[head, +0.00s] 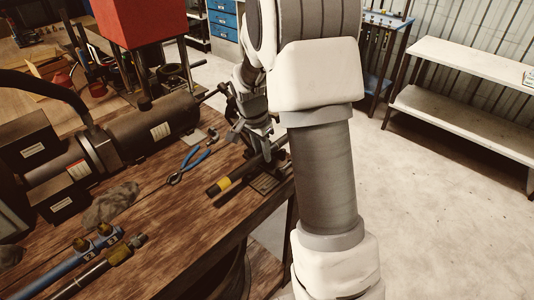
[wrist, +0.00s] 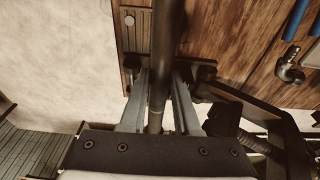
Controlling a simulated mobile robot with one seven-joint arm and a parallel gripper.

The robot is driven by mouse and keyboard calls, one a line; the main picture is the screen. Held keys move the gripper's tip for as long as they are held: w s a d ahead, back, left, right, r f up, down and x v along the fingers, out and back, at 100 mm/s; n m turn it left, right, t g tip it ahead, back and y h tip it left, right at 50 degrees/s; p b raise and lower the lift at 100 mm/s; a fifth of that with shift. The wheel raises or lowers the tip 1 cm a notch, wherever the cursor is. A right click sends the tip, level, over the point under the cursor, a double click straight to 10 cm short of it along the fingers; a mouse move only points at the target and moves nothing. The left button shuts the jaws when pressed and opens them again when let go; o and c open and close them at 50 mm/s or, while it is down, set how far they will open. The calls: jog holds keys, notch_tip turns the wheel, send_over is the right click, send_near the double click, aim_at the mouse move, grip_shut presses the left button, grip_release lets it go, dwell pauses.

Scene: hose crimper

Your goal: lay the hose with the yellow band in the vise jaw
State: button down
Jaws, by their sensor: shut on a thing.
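A dark hose with a yellow band (head: 223,183) is in my gripper (head: 263,146), slanting over the right edge of the wooden bench. Its banded end points to the lower left, beyond the fingers. In the wrist view the dark hose (wrist: 167,35) runs upright through the picture, between the two grey fingers of my gripper (wrist: 160,88). A dark metal plate (head: 264,184), apparently part of the vise, lies under the hose at the bench edge. It also shows in the wrist view (wrist: 137,42). I cannot tell whether the hose touches the vise jaw.
Blue-handled pliers (head: 188,164) lie left of the hose. Blue hoses (head: 72,265) and another dark hose with a yellowish fitting (head: 119,254) lie at the front left. A large dark cylinder machine (head: 150,128) stands behind. Open floor (head: 440,190) is to the right.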

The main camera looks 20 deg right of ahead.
jog(key=shift+w+a+f+b, duration=0.2)
jog(key=shift+w+f+b, duration=0.1)
jog(key=shift+w+f, duration=0.2)
jog(key=shift+w+a+f+b, duration=0.25)
jog(key=shift+w+f, duration=0.1)
jog(key=shift+w, duration=0.1)
jog(key=shift+f+b, duration=0.45)
jog(key=shift+f, duration=0.05)
jog(key=shift+f, duration=0.2)
jog(key=c, duration=0.6)
grip_release()
jog(key=shift+o, duration=0.2)
jog(key=shift+s, duration=0.1)
